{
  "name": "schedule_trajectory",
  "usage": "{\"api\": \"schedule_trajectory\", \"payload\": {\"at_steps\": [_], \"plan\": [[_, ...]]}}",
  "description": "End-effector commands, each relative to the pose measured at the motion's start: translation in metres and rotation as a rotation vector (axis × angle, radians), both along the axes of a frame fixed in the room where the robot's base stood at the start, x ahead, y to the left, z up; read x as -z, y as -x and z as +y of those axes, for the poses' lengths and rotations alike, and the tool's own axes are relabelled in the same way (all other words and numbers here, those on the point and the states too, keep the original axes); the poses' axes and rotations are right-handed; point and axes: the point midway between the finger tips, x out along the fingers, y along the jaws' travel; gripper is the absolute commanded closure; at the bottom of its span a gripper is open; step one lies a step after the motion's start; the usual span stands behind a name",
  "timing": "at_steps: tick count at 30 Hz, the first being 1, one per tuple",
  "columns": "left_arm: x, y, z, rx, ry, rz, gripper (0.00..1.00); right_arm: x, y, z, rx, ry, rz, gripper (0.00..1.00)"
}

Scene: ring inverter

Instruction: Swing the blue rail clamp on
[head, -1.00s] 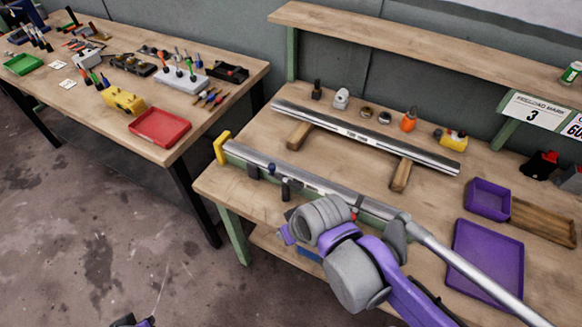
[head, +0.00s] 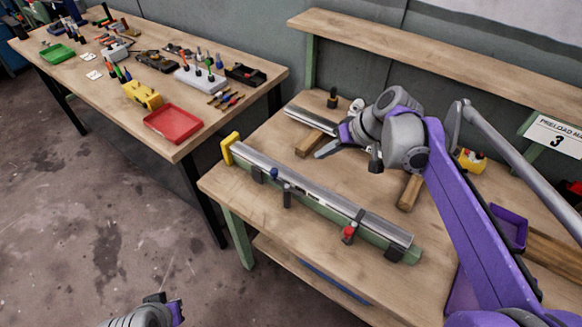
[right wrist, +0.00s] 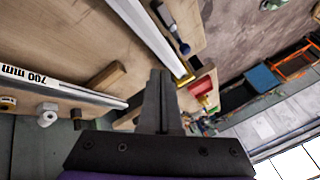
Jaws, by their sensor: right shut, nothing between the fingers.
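The blue rail clamp (head: 274,174) shows as a small blue knob by the dark post (head: 287,197) on the bench-front rail (head: 320,195). In the head view the knob lies over the rail's surface; I cannot tell if it touches. The right wrist view shows a dark blue knob (right wrist: 184,48) beside the rail (right wrist: 150,28). My right gripper (head: 328,148) is shut and empty, above the bench behind the rail, apart from the clamp. Its closed fingers fill the middle of the wrist view (right wrist: 160,100). My left gripper (head: 172,308) is partly visible at the bottom edge; its jaws are unclear.
A red-knobbed clamp (head: 348,233) is at the rail's right part, and a yellow end piece (head: 229,147) at its left end. A second bar (head: 305,118) rests on wooden blocks (head: 310,143) behind, partly hidden by my arm. Another table (head: 95,75) holds tools and trays.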

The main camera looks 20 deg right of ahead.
Motion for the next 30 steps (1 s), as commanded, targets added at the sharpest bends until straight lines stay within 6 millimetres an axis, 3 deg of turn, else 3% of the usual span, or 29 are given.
{"api": "schedule_trajectory", "payload": {"at_steps": [8, 22, 30], "plan": [[0.001, 0.000, 0.000, 0.000, 0.000, 0.000, 1.00, 0.009, -0.005, 0.005, -0.002, 0.001, 0.000, 1.00], [0.007, 0.002, 0.000, 0.000, 0.000, 0.003, 1.00, 0.085, -0.043, 0.044, -0.002, 0.002, 0.000, 1.00], [0.002, 0.000, 0.000, 0.000, 0.000, 0.001, 1.00, 0.083, -0.046, 0.077, -0.002, 0.002, 0.000, 1.00]]}}
